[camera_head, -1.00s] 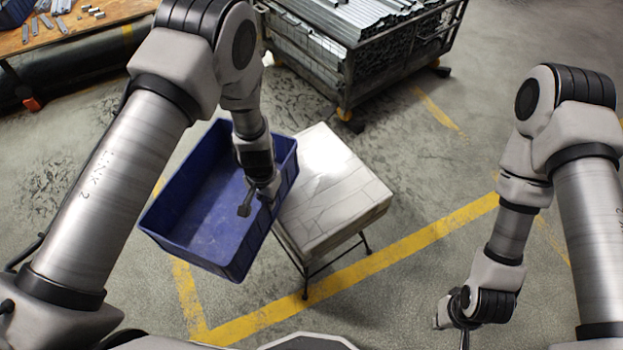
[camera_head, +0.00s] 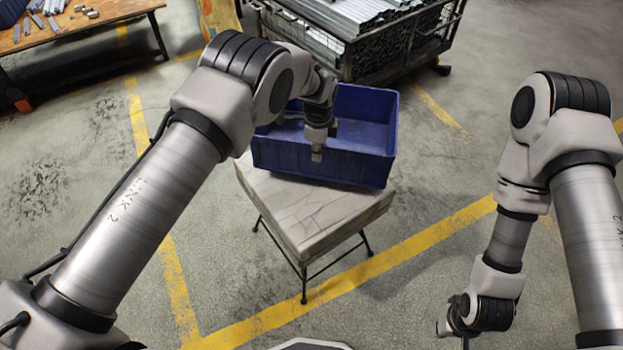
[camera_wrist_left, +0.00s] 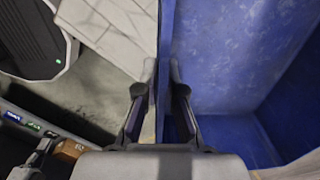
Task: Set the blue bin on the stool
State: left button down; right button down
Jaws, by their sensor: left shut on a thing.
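The blue bin (camera_head: 345,165) is upright over the far part of the stool (camera_head: 310,220), a square pale cracked top on thin dark legs. I cannot tell whether the bin rests on the top or hangs just above it; its far side reaches past the stool's back. My left gripper (camera_head: 317,150) is shut on the bin's near wall. In the left wrist view the fingers (camera_wrist_left: 160,80) straddle the wall of the blue bin (camera_wrist_left: 225,60), with the stool top (camera_wrist_left: 115,30) beside it. My right gripper (camera_head: 457,322) hangs low at the right, away from both; its fingers are unclear.
A wire cage cart (camera_head: 375,45) loaded with metal profiles stands behind the stool. A wooden workbench (camera_head: 80,30) with small metal parts is at the far left. Yellow lines (camera_head: 400,245) mark the floor, which is clear around the stool's front and right.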

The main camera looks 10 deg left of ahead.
pick_arm(q)
jog(key=w+m+b, duration=0.1)
jog(key=w+f+m+b, duration=0.1)
jog(key=w, duration=0.1)
jog(key=w+m+b, duration=0.1)
jog(key=b, duration=0.1)
jog(key=shift+w+d+f+m, duration=0.2)
jog(key=shift+w+d+m, duration=0.1)
jog(key=shift+d+m, duration=0.1)
jog(key=shift+w+a+r+m+b, duration=1.1)
jog(key=shift+w+m+b, duration=0.25)
jog(key=shift+m+b, duration=0.5)
jog(key=s+a+f+p, duration=0.1)
jog(key=s+a+f, duration=0.4)
jog(key=s+a, duration=0.5)
jog(key=shift+s+f+p, duration=0.25)
jog(key=shift+s+p, duration=0.05)
jog(key=shift+s, duration=0.2)
jog(key=c, duration=1.3)
grip_release()
jog(key=shift+s+f, duration=0.1)
